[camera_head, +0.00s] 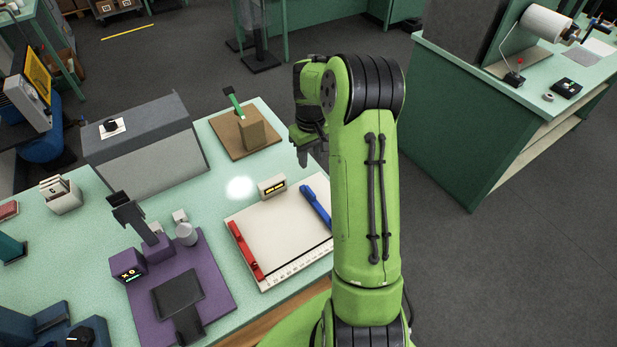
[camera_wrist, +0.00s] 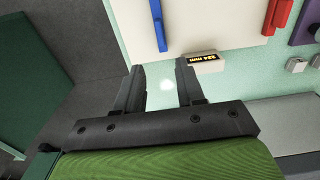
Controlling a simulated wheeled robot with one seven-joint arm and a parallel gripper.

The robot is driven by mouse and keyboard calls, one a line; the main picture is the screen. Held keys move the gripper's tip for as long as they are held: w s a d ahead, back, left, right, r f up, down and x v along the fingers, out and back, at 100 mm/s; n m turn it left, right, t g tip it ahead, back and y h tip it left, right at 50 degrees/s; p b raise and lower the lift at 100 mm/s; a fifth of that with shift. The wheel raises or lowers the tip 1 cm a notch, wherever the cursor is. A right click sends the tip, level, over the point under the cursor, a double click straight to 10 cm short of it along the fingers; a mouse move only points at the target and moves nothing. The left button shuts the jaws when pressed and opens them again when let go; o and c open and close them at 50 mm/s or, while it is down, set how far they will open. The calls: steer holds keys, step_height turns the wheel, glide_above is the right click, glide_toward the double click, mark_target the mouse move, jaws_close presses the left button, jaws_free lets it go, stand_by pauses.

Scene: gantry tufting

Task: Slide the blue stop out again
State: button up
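The blue stop (camera_head: 314,206) is a long bar lying along the right side of a cream board (camera_head: 278,232) with a printed scale on its front edge. In the wrist view the blue stop (camera_wrist: 158,25) shows at the top, ahead of my fingers and not between them. A red stop (camera_head: 245,250) lies on the board's left side, apart from the blue one. My gripper (camera_head: 304,156) is beyond the board's far edge, partly hidden by my arm. In the wrist view my gripper (camera_wrist: 160,72) is open, with nothing between its fingers.
A small display box (camera_head: 272,187) stands at the board's far edge. A brown board with a block and green-handled tool (camera_head: 245,133) lies behind, a purple station (camera_head: 180,290) to the left, and a grey sloped box (camera_head: 146,145) further back. Some green tabletop between is bare.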

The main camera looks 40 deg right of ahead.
mark_target(311, 190)
step_height(311, 190, down, 14)
steer(key=shift+s+r, duration=0.1)
steer(key=shift+r, duration=0.15)
steer(key=shift+f, duration=0.45)
jaws_close()
